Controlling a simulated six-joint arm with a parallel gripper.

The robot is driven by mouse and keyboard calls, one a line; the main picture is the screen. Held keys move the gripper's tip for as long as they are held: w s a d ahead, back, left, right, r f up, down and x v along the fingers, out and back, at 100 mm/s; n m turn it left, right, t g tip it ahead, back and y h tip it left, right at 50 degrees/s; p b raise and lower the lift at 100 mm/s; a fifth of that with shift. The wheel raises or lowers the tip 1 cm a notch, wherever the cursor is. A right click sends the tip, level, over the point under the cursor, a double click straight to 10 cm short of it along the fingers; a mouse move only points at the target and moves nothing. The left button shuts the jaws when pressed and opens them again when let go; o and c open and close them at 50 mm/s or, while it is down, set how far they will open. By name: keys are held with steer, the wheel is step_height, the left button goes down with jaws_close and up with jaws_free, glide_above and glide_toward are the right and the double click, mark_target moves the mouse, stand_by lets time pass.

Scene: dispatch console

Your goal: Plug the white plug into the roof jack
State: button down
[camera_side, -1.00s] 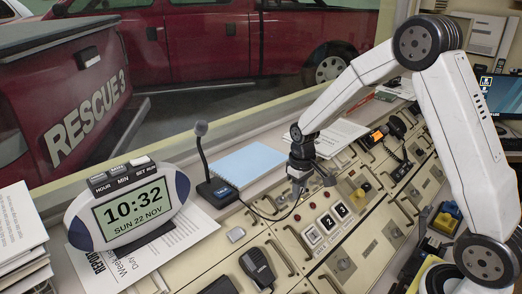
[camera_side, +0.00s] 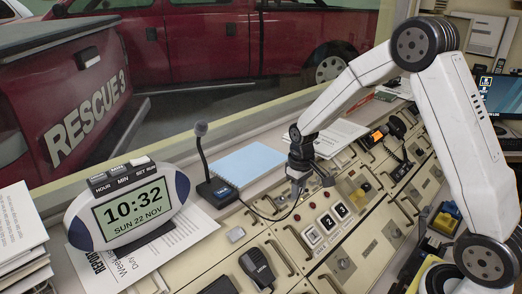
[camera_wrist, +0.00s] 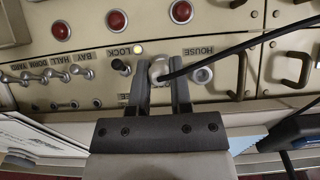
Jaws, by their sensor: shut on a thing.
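My gripper (camera_wrist: 160,88) is shut on the white plug (camera_wrist: 158,69), whose pale round body shows between the two dark fingers in the wrist view. A black cable runs from the plug to the upper right. The plug is over the console face; I cannot tell whether its tip is in a jack. A round metal jack (camera_wrist: 203,75) sits just right of the fingers, near the word HOUSE. No ROOF label is readable, so I cannot pick out the roof jack. In the side view my gripper (camera_side: 301,172) is low over the console, and the plug is too small to make out.
Toggle switches (camera_wrist: 62,76) stand left of the fingers, with red buttons (camera_wrist: 117,20) above them in the wrist view. Metal handles (camera_wrist: 290,70) are at right. In the side view a desk microphone (camera_side: 207,160) and a blue pad (camera_side: 247,163) lie left of my gripper.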

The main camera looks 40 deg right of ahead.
steer(key=shift+f, duration=0.2)
steer(key=shift+c, duration=2.2)
jaws_free()
steer(key=shift+r, duration=0.2)
steer(key=shift+r, duration=3.75)
steer(key=s+a+f+t, duration=0.1)
steer(key=s+a, duration=0.2)
steer(key=s, duration=0.4)
steer(key=s+a+f+t, duration=0.1)
steer(key=s+a+f, duration=0.1)
steer(key=s+a, duration=0.2)
steer(key=shift+s+a+f+t, duration=0.2)
steer(key=shift+s+a+t, duration=0.1)
steer(key=shift+s, duration=1.45)
